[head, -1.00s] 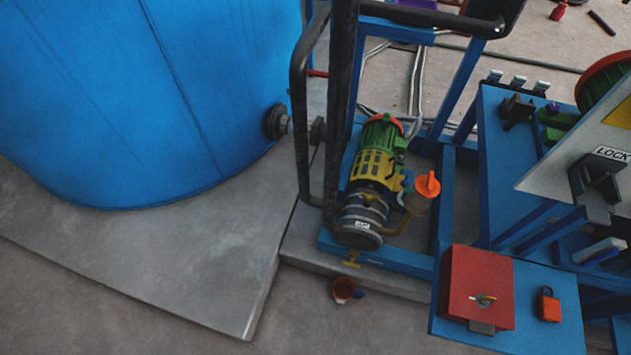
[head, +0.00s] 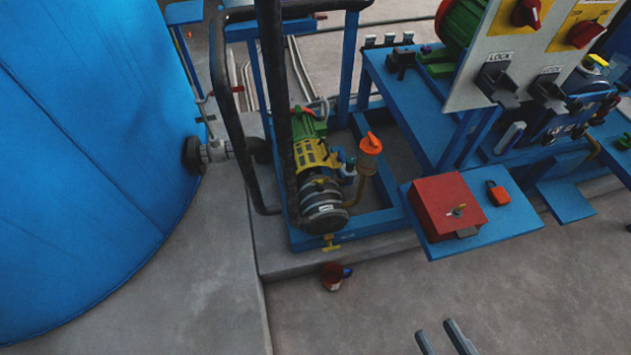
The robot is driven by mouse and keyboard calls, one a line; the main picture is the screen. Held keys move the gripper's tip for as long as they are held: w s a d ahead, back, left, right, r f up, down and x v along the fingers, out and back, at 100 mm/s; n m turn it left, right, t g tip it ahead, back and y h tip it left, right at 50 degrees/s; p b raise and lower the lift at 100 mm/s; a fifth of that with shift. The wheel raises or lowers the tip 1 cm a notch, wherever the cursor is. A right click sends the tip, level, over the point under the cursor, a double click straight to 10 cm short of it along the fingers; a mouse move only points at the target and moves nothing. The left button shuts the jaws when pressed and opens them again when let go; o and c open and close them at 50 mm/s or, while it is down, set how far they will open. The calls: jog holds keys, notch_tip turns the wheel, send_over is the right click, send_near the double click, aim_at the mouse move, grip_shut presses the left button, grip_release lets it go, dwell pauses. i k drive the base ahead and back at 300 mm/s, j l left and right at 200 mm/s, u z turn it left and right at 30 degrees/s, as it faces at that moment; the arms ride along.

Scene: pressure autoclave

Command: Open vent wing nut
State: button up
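A small yellow wing-shaped part (head: 330,243) sits at the lower front end of the pump (head: 319,185), just above the floor. It looks like a wing nut, but I cannot tell for sure that it is the vent one. An orange-topped fitting (head: 370,143) stands to the right of the pump. My gripper (head: 443,338) shows at the bottom edge, right of centre, as two grey fingertips standing apart with nothing between them. It is well below and to the right of the yellow part, touching nothing in view.
A big blue tank (head: 90,170) fills the left. Black tube rails (head: 228,120) stand before the pump. A red box (head: 447,205) and an orange padlock (head: 497,193) sit on a blue shelf. A small red cup (head: 332,277) lies on the floor. The floor at lower right is clear.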

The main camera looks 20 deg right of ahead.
aim_at(321, 183)
jog(key=i+j, duration=0.1)
jog(key=i, duration=0.45)
jog(key=i+j+z, duration=0.1)
jog(key=i, duration=0.4)
